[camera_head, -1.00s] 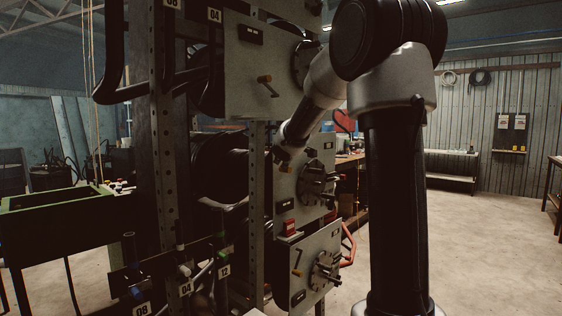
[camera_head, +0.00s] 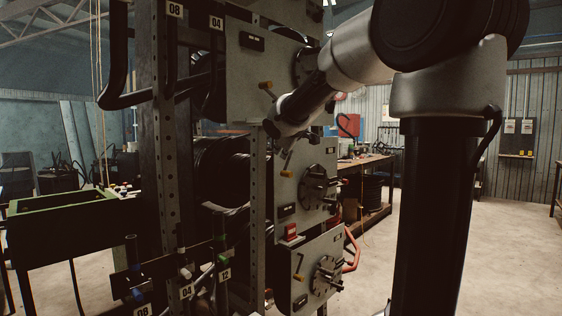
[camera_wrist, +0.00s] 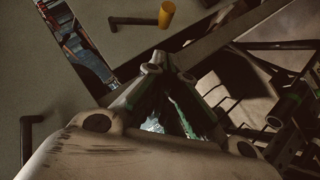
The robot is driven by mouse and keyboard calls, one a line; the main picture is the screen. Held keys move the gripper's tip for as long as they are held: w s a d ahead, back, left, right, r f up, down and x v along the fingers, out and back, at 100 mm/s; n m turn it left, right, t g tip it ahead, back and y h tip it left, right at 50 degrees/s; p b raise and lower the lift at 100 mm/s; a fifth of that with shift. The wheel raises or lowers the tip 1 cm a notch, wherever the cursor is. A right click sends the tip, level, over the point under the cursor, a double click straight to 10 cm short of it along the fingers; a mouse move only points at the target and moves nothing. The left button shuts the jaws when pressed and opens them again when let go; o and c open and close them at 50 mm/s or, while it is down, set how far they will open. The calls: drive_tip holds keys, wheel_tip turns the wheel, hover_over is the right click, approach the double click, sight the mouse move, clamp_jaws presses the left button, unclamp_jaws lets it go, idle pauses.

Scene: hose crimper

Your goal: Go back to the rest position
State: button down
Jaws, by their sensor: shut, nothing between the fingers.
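My arm reaches from the right side of the head view across to the left, its wrist end in front of the reel rack (camera_head: 258,180). My gripper is not clearly seen in the head view. In the wrist view my gripper (camera_wrist: 162,66) is shut, its fingers drawn together with nothing held. In that view a grey panel (camera_wrist: 215,20) with a yellow handle (camera_wrist: 166,14) lies beyond the fingertips. No marker of a rest position shows.
Grey crank panels (camera_head: 305,185) stand on the rack close to my wrist, with black hose reels (camera_head: 220,170) behind. A green-rimmed bin (camera_head: 65,201) stands left. A workbench (camera_head: 365,162) stands behind the panels. Open floor (camera_head: 490,255) lies right.

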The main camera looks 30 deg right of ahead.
drive_tip(key=s+a+f+m+g+y, duration=0.1)
drive_tip(key=s+a+f+m+g, duration=0.1)
drive_tip(key=s+f, duration=0.4)
drive_tip(key=s+a+f+m+g, duration=0.2)
drive_tip(key=s+f, duration=0.4)
drive_tip(key=s, duration=1.1)
drive_tip(key=s+a+f+m+g+y, duration=0.1)
drive_tip(key=s+f, duration=0.5)
drive_tip(key=s, duration=0.6)
drive_tip(key=a+m+g, duration=0.1)
drive_tip(key=m+g, duration=0.1)
drive_tip(key=shift+s+m+y, duration=0.15)
drive_tip(key=shift+m+y, duration=0.15)
drive_tip(key=shift+a, duration=0.1)
